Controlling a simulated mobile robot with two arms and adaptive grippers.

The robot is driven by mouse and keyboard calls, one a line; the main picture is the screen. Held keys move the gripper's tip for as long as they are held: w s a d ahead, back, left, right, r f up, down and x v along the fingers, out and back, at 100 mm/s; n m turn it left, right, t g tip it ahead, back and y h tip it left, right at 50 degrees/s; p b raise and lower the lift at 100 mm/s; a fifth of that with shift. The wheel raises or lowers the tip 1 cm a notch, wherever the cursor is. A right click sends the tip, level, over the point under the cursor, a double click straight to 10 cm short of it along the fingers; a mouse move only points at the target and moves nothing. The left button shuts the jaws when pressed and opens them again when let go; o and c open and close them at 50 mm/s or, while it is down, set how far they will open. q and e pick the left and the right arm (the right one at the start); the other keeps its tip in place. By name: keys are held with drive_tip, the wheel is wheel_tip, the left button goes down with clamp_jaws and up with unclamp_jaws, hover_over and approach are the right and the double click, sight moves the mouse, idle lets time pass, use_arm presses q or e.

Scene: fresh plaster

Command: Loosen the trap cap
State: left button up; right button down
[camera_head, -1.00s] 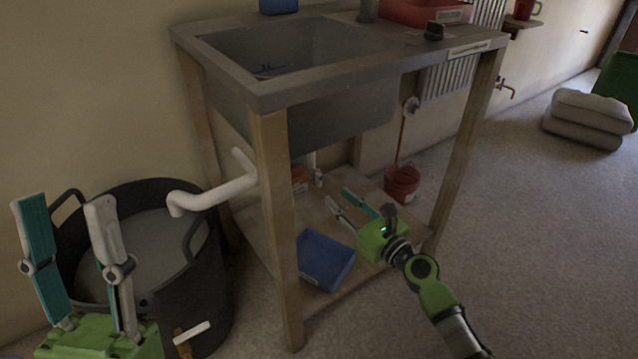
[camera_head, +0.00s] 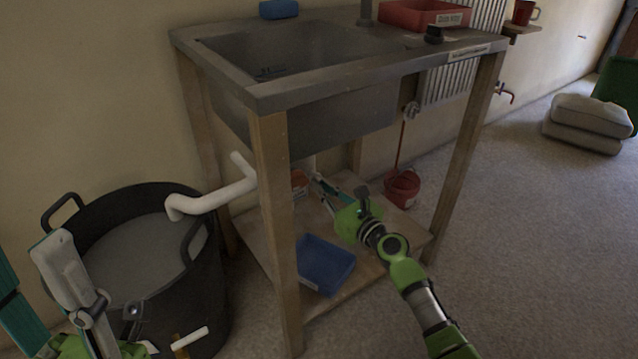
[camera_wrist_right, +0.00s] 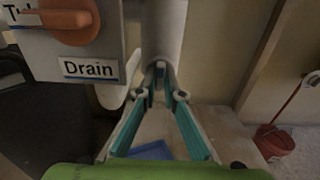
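Under the sink (camera_head: 330,118), a pale vertical pipe (camera_head: 311,164) is partly visible; it shows larger in the right wrist view (camera_wrist_right: 163,28). I cannot clearly make out a trap cap. My right gripper (camera_head: 318,188) reaches under the sink above the lower shelf. In the right wrist view its fingers (camera_wrist_right: 160,74) point at the pipe's lower end, with a gap between them. I cannot tell whether they touch it. My left gripper (camera_head: 28,250) is open and empty at the lower left, beside the black tub, partly cut off by the picture edge.
A black tub (camera_head: 165,290) stands left of the sink, with a white pipe (camera_head: 212,202) above its rim. A blue tray (camera_head: 325,264) lies on the lower shelf (camera_head: 370,270). A "Drain" label (camera_wrist_right: 91,69) and orange handle (camera_wrist_right: 70,22) are close left of my right gripper. A red bucket (camera_head: 402,188) stands behind.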

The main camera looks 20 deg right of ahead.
drive_tip(key=n+b, duration=0.2)
drive_tip(key=n, duration=0.6)
